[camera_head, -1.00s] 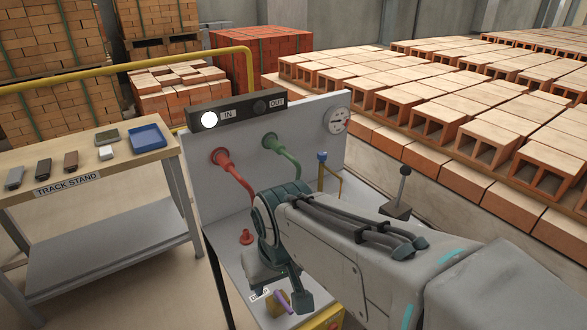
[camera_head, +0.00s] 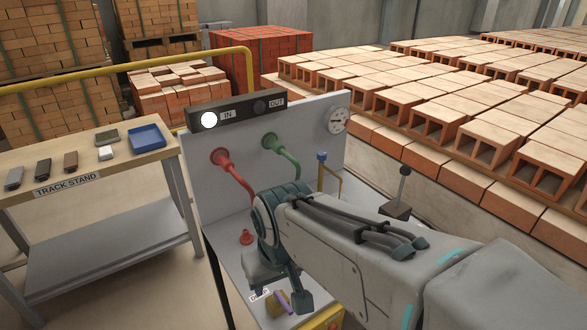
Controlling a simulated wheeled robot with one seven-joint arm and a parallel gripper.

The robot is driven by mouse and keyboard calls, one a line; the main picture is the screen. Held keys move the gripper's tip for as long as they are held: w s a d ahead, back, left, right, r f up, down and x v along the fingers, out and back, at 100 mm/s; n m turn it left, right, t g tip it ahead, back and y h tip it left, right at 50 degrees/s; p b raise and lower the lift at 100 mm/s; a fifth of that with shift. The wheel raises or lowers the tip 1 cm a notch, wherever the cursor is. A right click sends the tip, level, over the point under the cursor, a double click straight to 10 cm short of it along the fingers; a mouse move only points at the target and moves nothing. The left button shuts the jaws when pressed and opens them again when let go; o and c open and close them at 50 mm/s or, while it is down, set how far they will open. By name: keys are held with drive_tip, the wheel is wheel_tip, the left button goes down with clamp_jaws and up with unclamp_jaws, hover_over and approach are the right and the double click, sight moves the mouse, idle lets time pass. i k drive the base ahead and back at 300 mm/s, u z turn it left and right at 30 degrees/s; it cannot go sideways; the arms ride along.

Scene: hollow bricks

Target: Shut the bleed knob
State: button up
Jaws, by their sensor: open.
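A purple bar-shaped handle (camera_head: 285,302) sits on a brass-coloured block near the front of the grey bench. A small white label lies beside it, mostly covered, and its text is too small to read. This handle looks like the bleed knob, but I cannot confirm it from the label. My gripper (camera_head: 280,291) points down just over the handle, open, with one finger on each side in this view. I cannot tell whether the fingers touch the handle. My arm hides part of the bench behind it.
A red button (camera_head: 246,237) stands left of my gripper. A blue-topped brass pipe (camera_head: 322,157), a lever (camera_head: 403,184) and a gauge (camera_head: 338,120) are to the right. The track stand (camera_head: 100,170) is left.

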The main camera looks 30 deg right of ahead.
sight(321, 155)
drive_tip(key=k, duration=1.3)
drive_tip(key=z, duration=0.7)
drive_tip(key=i, duration=1.4)
drive_tip(key=u, duration=0.6)
